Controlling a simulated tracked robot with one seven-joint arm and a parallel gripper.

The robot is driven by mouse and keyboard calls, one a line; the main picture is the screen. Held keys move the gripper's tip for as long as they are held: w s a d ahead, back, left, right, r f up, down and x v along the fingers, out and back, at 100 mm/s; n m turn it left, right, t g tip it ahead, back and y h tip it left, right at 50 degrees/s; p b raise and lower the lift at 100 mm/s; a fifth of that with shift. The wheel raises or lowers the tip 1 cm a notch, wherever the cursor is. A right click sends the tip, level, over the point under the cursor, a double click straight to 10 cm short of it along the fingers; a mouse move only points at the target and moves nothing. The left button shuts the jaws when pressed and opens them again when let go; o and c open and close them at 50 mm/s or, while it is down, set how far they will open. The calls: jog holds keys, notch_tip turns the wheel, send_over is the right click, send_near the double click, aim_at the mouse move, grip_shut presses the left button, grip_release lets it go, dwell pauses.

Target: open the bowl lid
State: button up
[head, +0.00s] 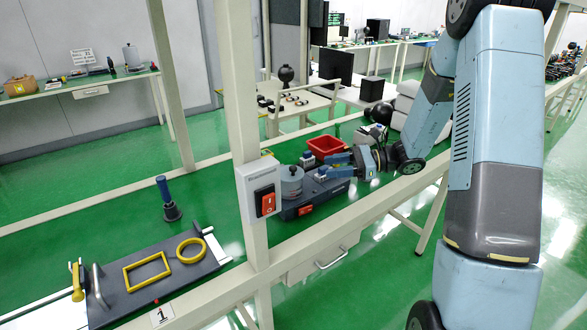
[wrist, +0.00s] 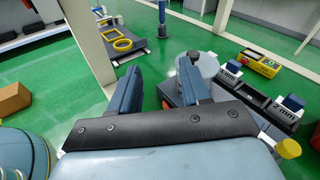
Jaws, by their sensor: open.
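The bowl (head: 291,187) is a grey round pot at the left end of a dark station base. Its grey lid (head: 291,172) sits on top. The lid also shows in the wrist view (wrist: 208,64), with a small dark knob (wrist: 193,55) near the right fingertip. My gripper (head: 328,167) is open and empty, with two blue fingers to the right of the bowl in the head view. In the wrist view my gripper (wrist: 161,65) has its right finger covering part of the bowl. I cannot tell whether that finger touches the lid.
The dark station base (head: 293,213) carries white and blue fittings and a red switch (head: 305,210). A red bin (head: 325,146) stands behind it. A white frame post (head: 243,110) with a red switch box (head: 266,202) rises to the left. Yellow frames (head: 147,271) lie on a dark board.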

aim_at(294, 167)
jog(key=w+d+f+m+t+y, duration=0.1)
jog(key=w+d+f+m+t, duration=0.15)
jog(key=w+f+m, duration=0.2)
jog(key=shift+n, duration=0.45)
jog(key=a, duration=0.4)
jog(key=w+a, duration=0.1)
jog(key=a, duration=0.4)
jog(key=w+a, duration=0.1)
jog(key=a, duration=0.4)
jog(key=shift+w+a, duration=0.15)
jog(key=shift+w, duration=0.05)
grip_shut()
